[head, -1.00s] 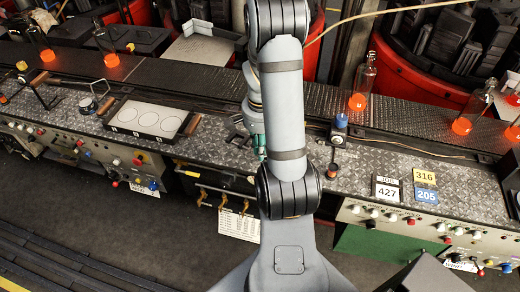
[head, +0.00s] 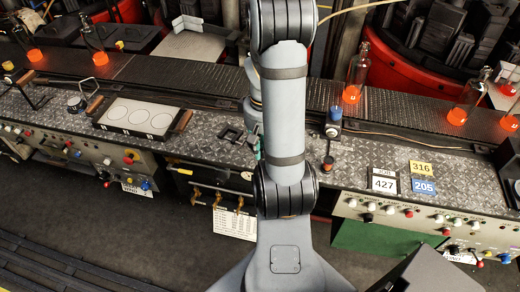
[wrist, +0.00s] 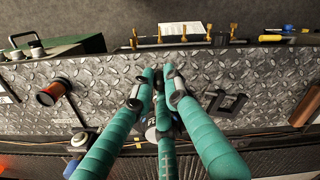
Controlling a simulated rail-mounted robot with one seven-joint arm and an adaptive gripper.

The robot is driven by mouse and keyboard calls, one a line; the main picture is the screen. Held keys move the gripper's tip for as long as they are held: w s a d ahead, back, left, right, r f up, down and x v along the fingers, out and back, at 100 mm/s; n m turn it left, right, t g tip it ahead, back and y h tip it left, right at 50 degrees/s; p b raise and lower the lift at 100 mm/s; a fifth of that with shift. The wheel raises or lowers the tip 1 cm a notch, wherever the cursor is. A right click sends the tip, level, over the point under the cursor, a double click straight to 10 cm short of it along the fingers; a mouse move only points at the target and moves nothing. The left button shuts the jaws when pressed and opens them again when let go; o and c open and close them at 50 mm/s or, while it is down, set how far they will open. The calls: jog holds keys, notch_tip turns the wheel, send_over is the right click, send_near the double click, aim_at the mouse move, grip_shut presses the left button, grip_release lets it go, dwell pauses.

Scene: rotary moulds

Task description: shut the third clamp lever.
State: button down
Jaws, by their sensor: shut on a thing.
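My gripper (wrist: 160,76) has teal fingers with dark tips, drawn together over the patterned metal deck. They close on something whose shape they hide. In the head view only a bit of teal gripper (head: 257,151) shows beside my arm. A black bracket-like fitting (wrist: 228,102) stands on the deck right of the fingers in the wrist view; it also shows in the head view (head: 232,133). Several brass levers (wrist: 209,33) line the deck's front edge beyond the fingertips, apart from them. In the head view brass levers (head: 218,199) hang there too. I cannot tell which part is the third clamp lever.
A white plate with three circles (head: 138,115) lies left on the deck. A blue-capped post (head: 334,121) stands right of my arm. Number tiles (head: 423,168) lie further right. Glowing bottles (head: 352,80) stand along the conveyor (head: 400,108) behind. An amber cylinder (wrist: 52,92) is left in the wrist view.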

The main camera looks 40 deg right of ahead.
jog(key=shift+s+d+n, duration=0.15)
jog(key=shift+s+n, duration=0.05)
jog(key=shift+n, duration=0.4)
jog(key=c, duration=2)
grip_release()
jog(key=shift+s, duration=0.1)
jog(key=shift+r, duration=0.3)
notch_tip(320, 180, up, 12)
jog(key=shift+f, duration=0.25)
jog(key=shift+f, duration=0.1)
